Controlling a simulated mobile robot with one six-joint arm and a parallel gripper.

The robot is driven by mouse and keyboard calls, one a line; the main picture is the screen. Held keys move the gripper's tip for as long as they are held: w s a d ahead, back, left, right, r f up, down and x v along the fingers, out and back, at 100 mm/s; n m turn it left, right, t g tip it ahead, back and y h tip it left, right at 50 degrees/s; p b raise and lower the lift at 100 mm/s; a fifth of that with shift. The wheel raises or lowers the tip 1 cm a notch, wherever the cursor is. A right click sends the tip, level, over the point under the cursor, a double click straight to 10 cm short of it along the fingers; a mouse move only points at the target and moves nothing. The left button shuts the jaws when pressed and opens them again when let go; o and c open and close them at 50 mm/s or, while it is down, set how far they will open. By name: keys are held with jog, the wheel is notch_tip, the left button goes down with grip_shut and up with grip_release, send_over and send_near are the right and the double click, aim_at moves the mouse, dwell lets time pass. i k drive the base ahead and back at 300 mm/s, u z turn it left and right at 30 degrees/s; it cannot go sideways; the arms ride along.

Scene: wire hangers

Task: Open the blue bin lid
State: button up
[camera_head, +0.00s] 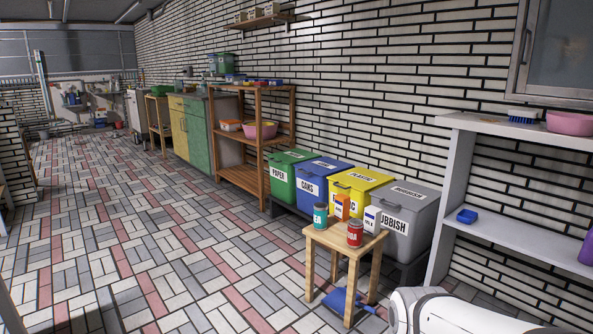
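The blue bin (311,188), labelled CANS, stands in a row of bins against the brick wall. It is between the green PAPER bin (281,183) and the yellow bin (345,189). Its blue lid (325,168) lies shut on top. My gripper is not in this view; only a white rounded part of my own body shows at the bottom right, well to the right of the blue bin.
A wooden stool (338,238) with cans and small boxes stands in front of the yellow and grey (404,220) bins. A blue dustpan (345,301) lies below it. A wooden shelf (249,133) stands left of the bins, a grey shelf (456,178) right. The tiled floor at left is clear.

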aim_at(324, 166)
jog(key=u, duration=0.4)
jog(key=i, duration=1.7)
jog(key=u, duration=0.6)
jog(key=i, duration=1.65)
jog(key=z, duration=0.15)
